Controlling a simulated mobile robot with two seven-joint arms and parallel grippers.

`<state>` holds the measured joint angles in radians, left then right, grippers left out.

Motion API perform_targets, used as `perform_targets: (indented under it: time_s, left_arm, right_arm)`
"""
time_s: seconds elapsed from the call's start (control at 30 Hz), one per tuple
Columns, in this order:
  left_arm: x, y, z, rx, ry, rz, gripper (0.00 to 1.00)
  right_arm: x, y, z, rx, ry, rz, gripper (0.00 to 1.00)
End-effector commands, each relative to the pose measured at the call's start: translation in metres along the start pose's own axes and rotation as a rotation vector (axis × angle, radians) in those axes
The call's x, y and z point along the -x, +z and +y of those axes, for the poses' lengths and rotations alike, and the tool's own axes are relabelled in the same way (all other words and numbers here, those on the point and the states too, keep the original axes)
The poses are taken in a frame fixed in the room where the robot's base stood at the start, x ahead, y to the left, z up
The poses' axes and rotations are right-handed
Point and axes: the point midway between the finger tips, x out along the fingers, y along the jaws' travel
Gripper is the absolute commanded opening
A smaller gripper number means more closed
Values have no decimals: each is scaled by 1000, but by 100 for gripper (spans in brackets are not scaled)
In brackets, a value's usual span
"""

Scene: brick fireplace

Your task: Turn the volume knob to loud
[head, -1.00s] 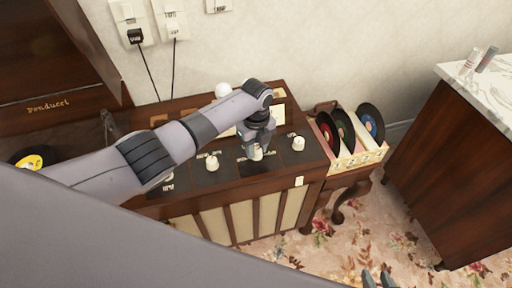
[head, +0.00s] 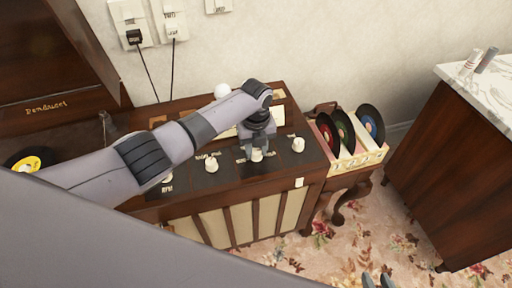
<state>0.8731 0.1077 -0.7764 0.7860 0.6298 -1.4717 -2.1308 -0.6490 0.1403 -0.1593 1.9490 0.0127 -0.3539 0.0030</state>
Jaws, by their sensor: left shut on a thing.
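A wooden radio cabinet (head: 268,182) with a dark control panel stands against the wall. Several cream knobs sit along the panel; their labels are too small to read. My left gripper (head: 257,154) points down at the panel, shut on the cream knob (head: 257,156) in the middle right, one finger on each side of it. I take this as the volume knob, though its label cannot be read. Another knob (head: 212,165) is to its left and one (head: 298,145) to its right. My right gripper (head: 378,281) shows only its fingertips at the bottom edge, apart and empty.
A crate of records (head: 362,161) stands on a small table right of the cabinet. A marble-topped cabinet (head: 450,150) is at the far right. Wall switches (head: 150,22) are above left. The flowered carpet between the cabinets is open.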

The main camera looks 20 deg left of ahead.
Motion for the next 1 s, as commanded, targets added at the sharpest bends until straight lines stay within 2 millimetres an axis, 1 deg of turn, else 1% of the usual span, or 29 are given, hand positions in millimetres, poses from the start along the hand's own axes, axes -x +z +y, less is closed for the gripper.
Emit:
perform_targets:
  time_s: [0.07, 0.1, 0.13, 0.17, 0.43, 0.53, 0.67, 0.8, 0.9, 1.0]
  left_arm:
    - [1, -1, -1, -2, -2, 2, 4]
    - [1, -1, -1, -2, -2, 2, 44]
    - [1, -1, -1, -2, -2, 2, 54]
    - [1, 0, -1, -1, -2, 1, 60]
    - [1, 0, 0, 0, -1, 0, 60]
    - [6, 0, 0, 0, -1, 0, 60]
    - [23, 1, -1, -1, -3, -2, 60]
    - [46, 1, -1, -1, -5, -1, 60]
    - [60, 1, -1, -1, -4, -1, 60]
    - [68, 0, -1, 0, -2, 0, 60]
  right_arm:
    - [0, 0, 0, 0, 0, 0, 35]
    - [0, 0, 0, 0, 0, 0, 35]
    - [0, 0, 0, 0, 0, 0, 35]
    - [0, 0, 0, 0, 0, 0, 35]
    - [0, 0, 0, 0, 0, 0, 35]
    - [1, -1, 0, 0, 0, 0, 35]
    - [3, -4, 0, 0, 0, 0, 35]
    - [5, -6, 0, 0, 0, 0, 35]
    - [5, -6, 0, 0, 0, 0, 35]
    - [5, -7, 0, 0, 0, 0, 35]
